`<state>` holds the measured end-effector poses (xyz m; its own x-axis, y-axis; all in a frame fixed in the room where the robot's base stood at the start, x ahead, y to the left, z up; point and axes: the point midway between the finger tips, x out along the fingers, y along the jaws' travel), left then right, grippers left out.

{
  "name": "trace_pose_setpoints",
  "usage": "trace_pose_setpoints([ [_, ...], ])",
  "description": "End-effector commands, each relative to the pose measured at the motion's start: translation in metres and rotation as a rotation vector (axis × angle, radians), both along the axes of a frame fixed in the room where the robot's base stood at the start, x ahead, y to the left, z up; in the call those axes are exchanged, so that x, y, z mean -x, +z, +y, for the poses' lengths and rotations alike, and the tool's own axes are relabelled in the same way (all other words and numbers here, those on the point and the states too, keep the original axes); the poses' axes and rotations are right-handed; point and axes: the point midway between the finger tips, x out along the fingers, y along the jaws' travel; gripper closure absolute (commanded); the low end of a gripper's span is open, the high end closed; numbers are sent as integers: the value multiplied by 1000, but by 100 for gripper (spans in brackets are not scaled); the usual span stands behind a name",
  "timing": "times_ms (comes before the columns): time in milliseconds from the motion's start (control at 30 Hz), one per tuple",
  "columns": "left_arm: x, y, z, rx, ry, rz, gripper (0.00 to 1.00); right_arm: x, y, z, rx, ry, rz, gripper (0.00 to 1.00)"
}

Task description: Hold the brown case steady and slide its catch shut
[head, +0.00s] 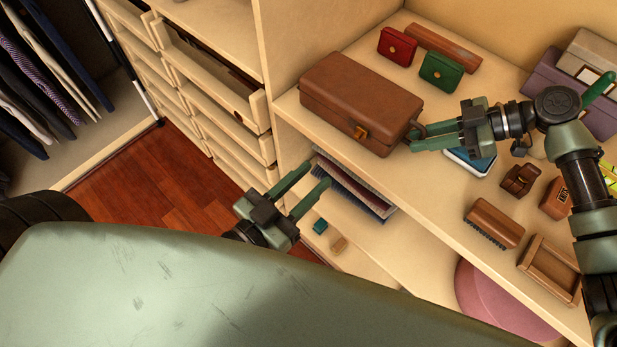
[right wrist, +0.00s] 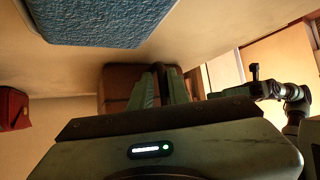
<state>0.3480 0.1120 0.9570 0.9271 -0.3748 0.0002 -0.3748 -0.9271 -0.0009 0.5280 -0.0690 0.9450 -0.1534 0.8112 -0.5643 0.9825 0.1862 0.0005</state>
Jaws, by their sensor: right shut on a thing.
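The brown case (head: 352,96) lies on the shelf with its lid down, near the front edge. Its small orange-brown catch (head: 361,132) is on the front face; I cannot tell how far it is slid. My right gripper (head: 418,136) is at the case's right end, shut on the dark handle (head: 415,129) there. The right wrist view shows its fingers (right wrist: 160,86) against the case (right wrist: 115,84). My left gripper (head: 308,180) is open and empty, in front of the shelf edge, below and left of the catch and apart from the case.
A red box (head: 397,46), a green box (head: 440,71) and a wooden block (head: 443,47) stand behind the case. A brush (head: 494,223), a wooden tray (head: 549,268) and a blue-topped item (head: 470,161) lie right. Drawers (head: 215,85) stand left; folded cloths (head: 350,185) lie below.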

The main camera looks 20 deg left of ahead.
Motion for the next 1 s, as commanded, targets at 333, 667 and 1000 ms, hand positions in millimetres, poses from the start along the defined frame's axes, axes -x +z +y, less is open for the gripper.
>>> trace_pose_setpoints([
  [333,0,0,0,0,0,0,67,1,-1,0,1,1,2,57],
  [667,0,0,0,1,0,0,67,-2,5,-8,1,-1,0,57],
  [1000,0,0,0,0,0,0,67,-13,43,-63,1,-3,0,57],
])
